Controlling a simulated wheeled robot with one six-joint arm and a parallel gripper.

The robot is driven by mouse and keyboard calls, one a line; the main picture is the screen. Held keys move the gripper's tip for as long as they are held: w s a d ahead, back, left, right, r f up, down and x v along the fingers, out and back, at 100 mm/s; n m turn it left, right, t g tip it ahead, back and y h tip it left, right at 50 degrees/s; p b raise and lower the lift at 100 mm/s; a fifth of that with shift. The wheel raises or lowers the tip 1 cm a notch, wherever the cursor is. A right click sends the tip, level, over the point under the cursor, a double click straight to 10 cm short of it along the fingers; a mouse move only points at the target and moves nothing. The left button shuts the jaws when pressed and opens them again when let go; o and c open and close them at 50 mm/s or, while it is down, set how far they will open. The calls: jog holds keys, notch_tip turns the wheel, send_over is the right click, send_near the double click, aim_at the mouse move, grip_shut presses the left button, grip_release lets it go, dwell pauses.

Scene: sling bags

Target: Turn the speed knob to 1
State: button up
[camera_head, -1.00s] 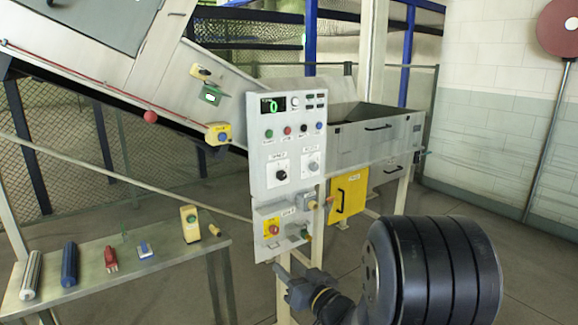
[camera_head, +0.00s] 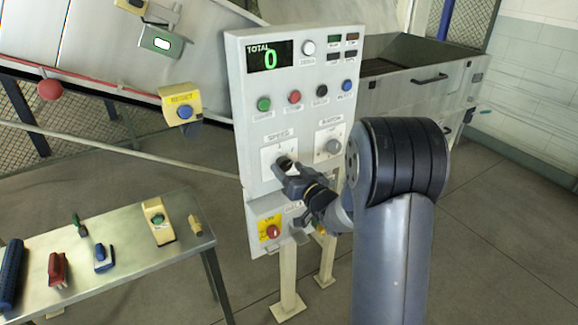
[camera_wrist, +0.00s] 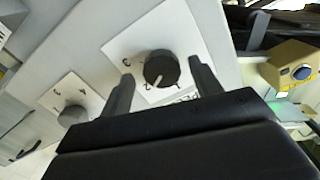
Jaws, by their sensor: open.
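The speed knob (camera_wrist: 161,68) is a round black knob on a white plate (camera_wrist: 122,44) with small marks. The SPEED plate (camera_head: 268,157) also shows on the grey control panel in the head view, with the knob mostly hidden behind my gripper (camera_head: 282,168). In the wrist view my gripper (camera_wrist: 162,85) is open, one finger on each side of the knob with gaps visible. I cannot tell how far the fingertips are from the plate.
The grey batch knob (camera_head: 333,146) sits right of the speed knob. Coloured buttons and a green TOTAL display (camera_head: 269,56) reading 0 are above. A red button on yellow (camera_head: 271,231) is below. A yellow reset box (camera_head: 181,104) and a tool table (camera_head: 135,262) stand left.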

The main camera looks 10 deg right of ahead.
jog(key=shift+w+a, duration=0.15)
jog(key=shift+a, duration=0.05)
jog(key=shift+c, duration=0.4)
jog(key=c, duration=0.9)
